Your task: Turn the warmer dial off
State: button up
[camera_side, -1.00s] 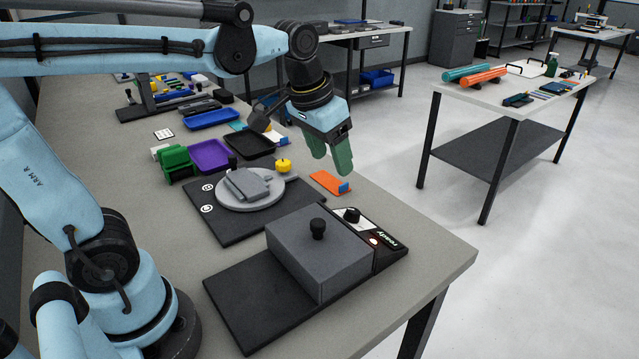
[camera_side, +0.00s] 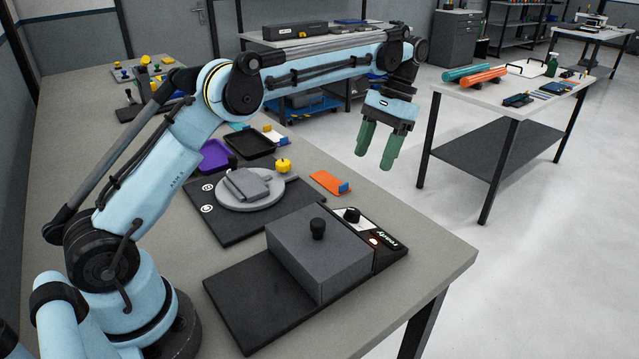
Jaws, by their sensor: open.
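The warmer is a grey box (camera_side: 318,255) with a black knob on its lid, on a black base (camera_side: 262,305) near the table's front right. The warmer dial (camera_side: 352,215) is a small black knob on the white part of the panel behind the box. A lit spot (camera_side: 374,241) and a green "ready" display (camera_side: 391,242) sit beside it. My gripper (camera_side: 376,160) is open and empty, its green fingers pointing down. It hangs in the air, above and behind the dial in the picture, clear of it. The dial's exact setting is too small to tell.
A grey round plate (camera_side: 250,191) with a grey piece sits on a black mat (camera_side: 228,224) left of the warmer. A yellow knob (camera_side: 283,165) and an orange scraper (camera_side: 328,183) lie behind. Purple (camera_side: 215,156) and black trays (camera_side: 249,145) stand farther back.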

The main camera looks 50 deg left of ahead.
aim_at(354, 210)
jog(key=shift+x, duration=6.35)
jog(key=shift+c, duration=0.3)
jog(key=c, duration=1)
